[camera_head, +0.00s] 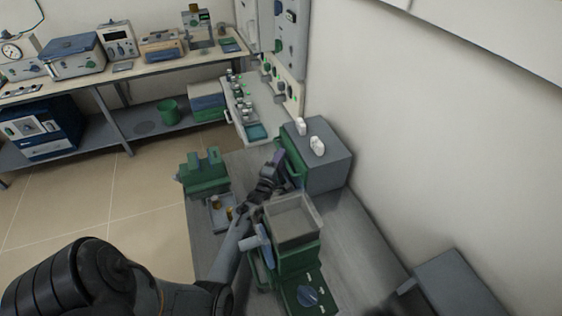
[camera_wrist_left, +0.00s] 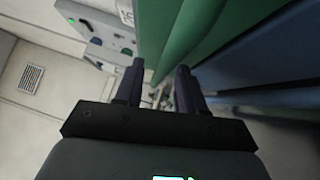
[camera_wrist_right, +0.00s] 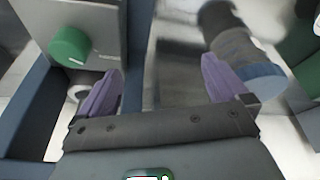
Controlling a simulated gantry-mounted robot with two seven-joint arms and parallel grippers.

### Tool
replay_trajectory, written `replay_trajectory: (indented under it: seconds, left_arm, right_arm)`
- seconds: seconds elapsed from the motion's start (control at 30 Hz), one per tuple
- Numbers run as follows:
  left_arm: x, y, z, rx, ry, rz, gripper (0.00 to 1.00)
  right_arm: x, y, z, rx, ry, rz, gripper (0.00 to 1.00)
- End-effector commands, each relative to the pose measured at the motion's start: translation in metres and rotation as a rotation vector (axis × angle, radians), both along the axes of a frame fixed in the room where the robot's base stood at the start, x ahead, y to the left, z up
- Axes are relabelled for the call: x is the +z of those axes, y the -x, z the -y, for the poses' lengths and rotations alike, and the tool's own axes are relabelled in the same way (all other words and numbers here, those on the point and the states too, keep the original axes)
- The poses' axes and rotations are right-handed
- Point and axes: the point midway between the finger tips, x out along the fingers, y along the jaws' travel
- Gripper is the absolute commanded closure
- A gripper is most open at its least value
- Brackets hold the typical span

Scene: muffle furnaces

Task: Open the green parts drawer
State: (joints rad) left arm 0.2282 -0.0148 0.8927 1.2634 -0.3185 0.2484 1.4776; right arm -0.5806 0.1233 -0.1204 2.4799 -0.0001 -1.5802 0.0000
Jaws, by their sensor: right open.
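The parts drawer is a grey-blue box (camera_head: 322,158) with a green front (camera_head: 294,162), standing against the wall in the head view. My left gripper (camera_head: 277,158) is just in front of that green front. In the left wrist view a rounded green piece (camera_wrist_left: 205,30) lies beyond and right of the left gripper's fingertips (camera_wrist_left: 158,72). The fingers are partly apart, with nothing clearly held between them; whether one touches the green piece cannot be told. My right gripper (camera_wrist_right: 160,78) shows in the right wrist view, its purple fingers wide apart and empty.
A green machine with a grey square hopper (camera_head: 293,222) stands close beside my left arm. Two small white items (camera_head: 316,145) sit on the grey-blue box. A green block-like device (camera_head: 204,175) and a small tray (camera_head: 221,214) are left of the arm.

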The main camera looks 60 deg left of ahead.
Motion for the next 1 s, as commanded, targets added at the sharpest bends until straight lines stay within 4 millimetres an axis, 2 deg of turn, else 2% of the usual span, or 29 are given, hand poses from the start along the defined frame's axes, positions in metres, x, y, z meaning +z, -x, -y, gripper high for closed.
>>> replay_trajectory:
  seconds: [0.23, 0.5, 0.83, 1.0]
  left_arm:
    - [0.000, 0.000, -0.001, 0.000, 0.000, 0.000, 0.61]
    - [0.000, 0.000, 0.000, 0.000, -0.001, -0.001, 1.00]
    - [0.001, 0.001, 0.000, 0.001, -0.001, -0.001, 1.00]
    - [0.005, 0.018, 0.008, 0.001, 0.000, -0.002, 1.00]
  right_arm:
    - [0.000, 0.000, 0.000, 0.001, 0.001, 0.001, 0.00]
    - [0.000, 0.000, 0.000, 0.000, 0.000, 0.001, 0.00]
    - [0.002, -0.001, -0.001, -0.004, -0.005, 0.001, 0.00]
    - [0.020, -0.001, -0.001, -0.004, -0.004, 0.002, 0.00]
